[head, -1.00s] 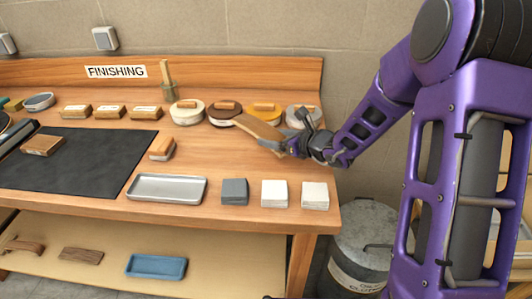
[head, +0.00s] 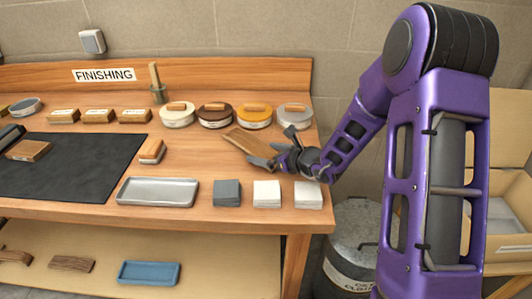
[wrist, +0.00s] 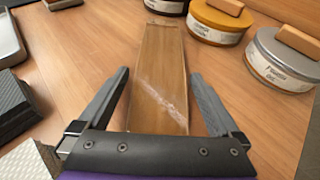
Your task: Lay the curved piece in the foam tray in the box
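The curved piece (head: 247,142), a long brown wooden strip, is at the right part of the bench. In the wrist view the strip (wrist: 160,75) runs away from me between my fingers, with a pale streak on its near part. My gripper (head: 268,158) is at its near right end. In the wrist view my gripper (wrist: 160,75) is open, with a visible gap on each side of the strip. An open cardboard box (head: 516,203) stands at the right, partly behind my arm. A pale grey surface (head: 503,222) shows inside; I cannot tell its shape.
Several round tins stand behind the strip, including a yellow one (head: 254,118) and a grey one (head: 293,120). A metal tray (head: 157,192) and sanding blocks (head: 227,194) line the front edge. A metal bin (head: 350,240) stands beside the bench.

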